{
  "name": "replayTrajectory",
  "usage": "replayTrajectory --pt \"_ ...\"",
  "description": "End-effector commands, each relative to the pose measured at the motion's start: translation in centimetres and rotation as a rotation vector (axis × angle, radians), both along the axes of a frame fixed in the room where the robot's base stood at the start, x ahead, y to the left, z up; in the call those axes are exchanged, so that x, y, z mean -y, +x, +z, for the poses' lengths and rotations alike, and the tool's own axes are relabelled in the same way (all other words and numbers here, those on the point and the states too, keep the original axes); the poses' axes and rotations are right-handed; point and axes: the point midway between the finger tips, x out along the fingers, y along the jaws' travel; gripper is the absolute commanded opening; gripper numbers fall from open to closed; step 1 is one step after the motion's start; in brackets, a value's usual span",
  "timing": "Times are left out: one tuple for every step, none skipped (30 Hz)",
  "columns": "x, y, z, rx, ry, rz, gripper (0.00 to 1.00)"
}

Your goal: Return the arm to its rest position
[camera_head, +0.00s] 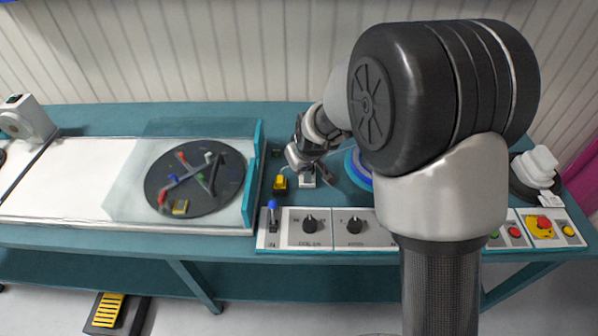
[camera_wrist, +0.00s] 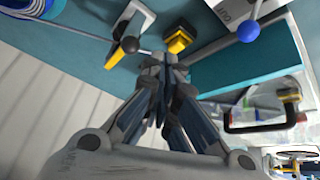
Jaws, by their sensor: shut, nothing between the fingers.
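My arm reaches over the teal bench, and its upper links fill the right half of the head view. My gripper (camera_head: 322,178) is over the bench, between the clear-covered turntable and a blue round part. In the wrist view the fingers (camera_wrist: 157,62) are together with nothing between them. I cannot tell whether the tips touch either block. In the head view the white block (camera_head: 307,183) sits just below the gripper and the yellow block (camera_head: 280,183) to its left.
A control panel (camera_head: 330,243) with black knobs runs along the front edge, with a blue-balled lever (camera_head: 272,206) at its left. A dark turntable (camera_head: 222,190) sits under a clear cover with a teal side wall (camera_head: 253,175). The blue part (camera_head: 357,170) is partly hidden by my arm.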

Motion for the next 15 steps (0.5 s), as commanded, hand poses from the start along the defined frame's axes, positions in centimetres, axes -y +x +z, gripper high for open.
replayTrajectory --pt "0.1 -1.2 0.1 -0.002 -0.001 0.002 0.0" --pt "0.2 -1.7 0.2 -0.001 -0.001 0.002 0.0" --pt "0.3 -2.4 0.2 -0.002 -0.001 0.002 0.0" --pt "0.4 -2.8 0.2 -0.002 -0.001 0.001 0.0" --pt "0.5 -3.1 0.2 0.0 0.0 0.001 0.0" --pt "0.5 -3.6 0.2 -0.001 0.0 0.001 0.0" --pt "0.6 -3.9 0.2 0.0 0.0 0.001 0.0" --pt "0.6 -4.1 0.2 -0.001 0.0 0.001 0.0" --pt "0.7 -4.4 0.2 -0.001 0.0 0.001 0.0" --pt "0.7 -4.5 0.2 0.0 -0.001 0.002 0.0" --pt "0.7 -4.6 0.2 0.0 -0.001 0.002 0.0" --pt "0.7 -4.7 0.2 0.0 0.0 0.001 0.0" --pt "0.7 -4.7 0.2 -0.001 -0.001 0.001 0.0" --pt "0.7 -4.7 0.2 -0.001 -0.001 0.001 0.0" --pt "0.8 -4.8 0.4 0.0 0.0 -0.001 0.0"
